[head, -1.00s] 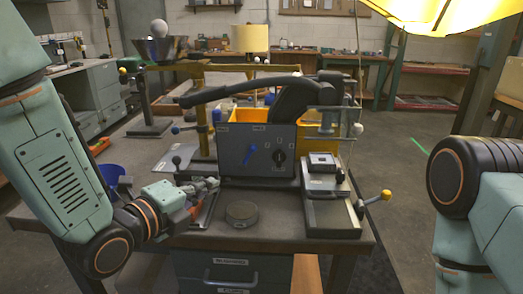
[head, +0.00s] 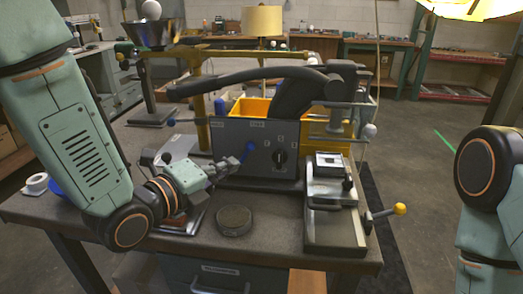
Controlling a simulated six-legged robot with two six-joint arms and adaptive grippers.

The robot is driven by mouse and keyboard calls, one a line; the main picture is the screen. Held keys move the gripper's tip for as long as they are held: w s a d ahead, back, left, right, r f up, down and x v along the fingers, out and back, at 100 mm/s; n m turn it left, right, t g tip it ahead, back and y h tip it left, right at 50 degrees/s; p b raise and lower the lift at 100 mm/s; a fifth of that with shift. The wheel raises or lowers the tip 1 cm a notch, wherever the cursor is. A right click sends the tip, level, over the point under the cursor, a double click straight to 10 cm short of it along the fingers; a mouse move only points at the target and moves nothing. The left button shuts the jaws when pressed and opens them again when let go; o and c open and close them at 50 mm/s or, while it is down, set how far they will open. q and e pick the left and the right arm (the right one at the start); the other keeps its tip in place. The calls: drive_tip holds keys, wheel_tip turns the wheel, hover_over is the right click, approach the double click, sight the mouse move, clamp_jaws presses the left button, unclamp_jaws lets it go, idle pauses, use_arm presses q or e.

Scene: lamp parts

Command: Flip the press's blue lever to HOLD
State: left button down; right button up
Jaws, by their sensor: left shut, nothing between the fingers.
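The press (head: 232,134) is a grey box on the bench with a long black handle (head: 245,76) above it. The lever tilts up to the right. Small labels on the panel are too small to read. My left gripper (head: 233,165) is shut and empty, just left of and slightly below the lever. I cannot tell whether its tips touch the lever. My right gripper is out of view; only my right arm shows at the right edge.
A round grey disc (head: 235,220) lies on the bench in front of the press. A grey fixture (head: 335,215) with a yellow-knobbed handle (head: 399,209) stands to the right. A yellow bin (head: 255,107) is behind the panel. The bench's front right corner is near.

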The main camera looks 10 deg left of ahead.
sight(245, 155)
use_arm(q)
drive_tip(key=b+x, duration=0.1)
drive_tip(key=x, duration=0.8)
drive_tip(key=shift+w+d, duration=0.2)
drive_tip(key=shift+w, duration=0.15)
drive_tip(key=shift+s+a+r, duration=0.1)
drive_tip(key=shift+a, duration=0.05)
idle(0.3)
